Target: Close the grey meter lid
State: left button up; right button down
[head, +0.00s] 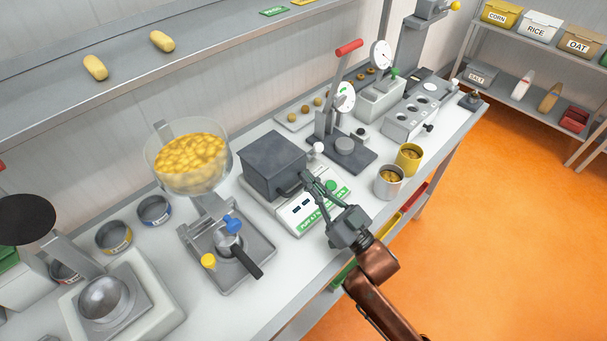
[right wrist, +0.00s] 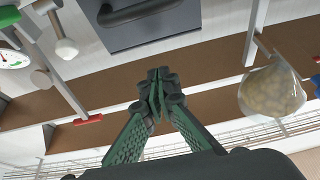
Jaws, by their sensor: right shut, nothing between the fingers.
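The dark grey lid (head: 270,163) is a box-like cover on the white meter (head: 312,213), which has a green button and small displays. It looks lowered over the meter's back part, but I cannot tell if it is fully seated. Its dark handle (head: 289,188) is at the lower front. In the right wrist view the lid (right wrist: 125,35) shows at the top, with its bar handle (right wrist: 140,11). My right gripper (head: 306,176) is shut and empty, close to the handle's right; it also shows in the right wrist view (right wrist: 158,82). My left gripper is out of view.
A hopper of yellow pieces (head: 188,160) stands to the left above a grey machine (head: 228,250). A lever press (head: 340,150) stands right behind the meter.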

jog(key=s+d, duration=0.7)
jog(key=s, duration=0.1)
jog(key=shift+s, duration=0.15)
jog(key=shift+d+r, duration=0.1)
